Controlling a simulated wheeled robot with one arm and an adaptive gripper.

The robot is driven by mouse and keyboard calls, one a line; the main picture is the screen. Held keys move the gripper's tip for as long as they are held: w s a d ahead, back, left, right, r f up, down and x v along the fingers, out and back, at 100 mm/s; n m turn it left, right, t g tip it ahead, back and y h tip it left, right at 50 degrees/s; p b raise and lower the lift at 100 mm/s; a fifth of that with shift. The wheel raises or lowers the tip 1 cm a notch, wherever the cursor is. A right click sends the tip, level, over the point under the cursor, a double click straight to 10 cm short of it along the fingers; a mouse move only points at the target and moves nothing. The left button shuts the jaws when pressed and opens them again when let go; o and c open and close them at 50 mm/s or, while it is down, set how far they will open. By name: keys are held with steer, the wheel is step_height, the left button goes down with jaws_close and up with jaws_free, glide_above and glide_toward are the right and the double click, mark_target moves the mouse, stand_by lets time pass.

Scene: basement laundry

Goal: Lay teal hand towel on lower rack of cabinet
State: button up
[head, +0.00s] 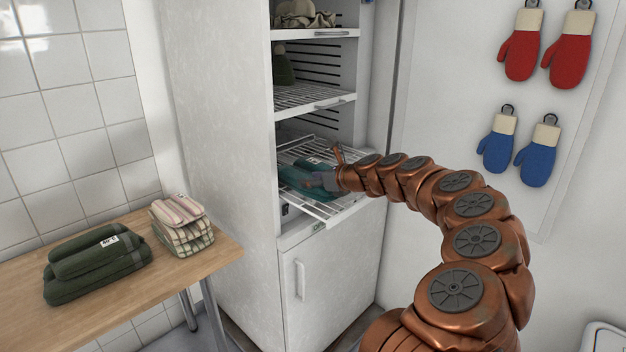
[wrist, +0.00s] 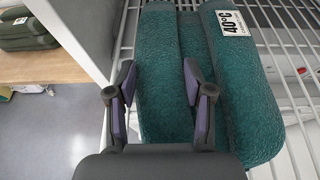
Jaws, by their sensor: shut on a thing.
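The teal hand towel (head: 304,180) is folded and lies on or just above the white wire lower rack (head: 325,213) of the white cabinet (head: 230,130). In the wrist view the towel (wrist: 245,85) shows a white 40°C label, with rack wires (wrist: 290,40) around and under it. My gripper (head: 322,181) reaches into the cabinet from the right. In the wrist view my gripper (wrist: 160,90) has its fingers shut on the near-left part of the towel. I cannot tell whether the towel's full weight rests on the rack.
Higher racks hold a dark green item (head: 284,66) and beige cloth (head: 303,14). A wooden table (head: 190,275) at left bears folded dark green towels (head: 95,265) and striped cloths (head: 180,225). Red mitts (head: 520,50) and blue mitts (head: 497,145) hang on the right wall.

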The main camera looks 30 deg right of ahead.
steer(key=o, duration=1.3)
steer(key=shift+f, duration=0.1)
steer(key=shift+s+d+r, duration=0.1)
steer(key=shift+s+r, duration=0.05)
steer(key=shift+r, duration=0.1)
steer(key=v, duration=1.1)
steer(key=shift+s+b, duration=0.3)
steer(key=shift+s, duration=0.05)
